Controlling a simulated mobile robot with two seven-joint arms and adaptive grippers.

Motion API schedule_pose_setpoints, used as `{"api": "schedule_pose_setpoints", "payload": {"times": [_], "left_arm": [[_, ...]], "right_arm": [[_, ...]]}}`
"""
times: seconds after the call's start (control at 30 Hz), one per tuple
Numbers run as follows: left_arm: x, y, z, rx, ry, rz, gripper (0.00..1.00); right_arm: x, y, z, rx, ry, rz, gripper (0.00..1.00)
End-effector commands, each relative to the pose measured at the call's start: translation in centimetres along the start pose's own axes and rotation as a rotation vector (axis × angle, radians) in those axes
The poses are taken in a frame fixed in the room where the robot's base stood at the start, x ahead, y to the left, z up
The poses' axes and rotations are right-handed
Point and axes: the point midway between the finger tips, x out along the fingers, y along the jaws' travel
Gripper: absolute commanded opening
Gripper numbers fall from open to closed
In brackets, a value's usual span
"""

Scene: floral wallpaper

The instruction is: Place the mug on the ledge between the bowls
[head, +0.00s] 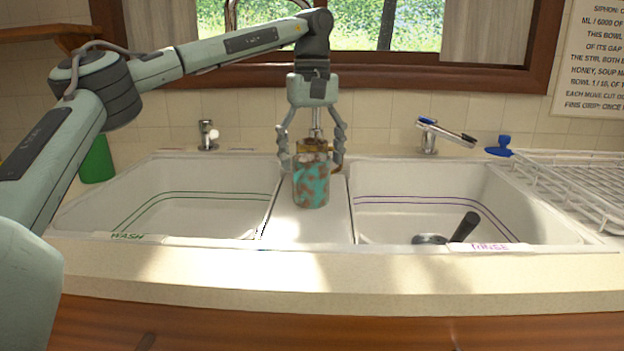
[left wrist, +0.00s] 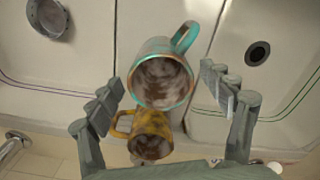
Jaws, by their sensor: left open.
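A teal and brown mottled mug (head: 311,187) stands upright on the white ledge (head: 325,228) between the two sink bowls. A yellow-brown mug (head: 312,145) stands just behind it, partly hidden by it in the head view. The left wrist view shows both open tops, the teal mug (left wrist: 162,82) and the yellow mug (left wrist: 151,137) nearer the wall. My left gripper (head: 311,163) points down over the mugs, open, its fingers apart on either side. I cannot tell whether a finger touches a mug. My right gripper is not in view.
The wash bowl (head: 150,215) lies left, the rinse bowl (head: 400,215) right, with a dark-handled thing (head: 463,228) in it. Taps (head: 207,135) and (head: 440,134) stand behind the bowls. A wire rack (head: 575,180) is at right, a green container (head: 97,160) at left.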

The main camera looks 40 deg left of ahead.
Motion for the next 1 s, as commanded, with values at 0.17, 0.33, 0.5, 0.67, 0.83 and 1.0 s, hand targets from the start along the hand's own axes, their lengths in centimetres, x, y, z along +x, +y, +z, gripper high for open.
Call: {"api": "schedule_pose_setpoints", "payload": {"times": [0.17,0.33,0.5,0.67,0.83,1.0], "left_arm": [[-3.6,0.1,0.0,0.0,0.001,0.002,0.8],[-5.3,0.0,0.0,0.0,0.0,0.0,0.8],[-5.7,0.0,0.0,0.0,0.0,-0.001,0.8],[-5.7,0.0,0.0,0.0,0.0,-0.001,0.8],[-5.7,0.0,0.0,0.0,0.0,-0.001,0.8],[-5.6,0.1,0.0,0.001,-0.001,0.001,0.8]], "right_arm": [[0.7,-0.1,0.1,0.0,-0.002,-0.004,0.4],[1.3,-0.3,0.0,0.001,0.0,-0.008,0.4],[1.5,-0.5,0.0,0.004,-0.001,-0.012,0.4],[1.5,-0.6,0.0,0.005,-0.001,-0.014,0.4],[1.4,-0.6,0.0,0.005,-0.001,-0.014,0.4],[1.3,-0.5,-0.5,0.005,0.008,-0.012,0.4]]}}
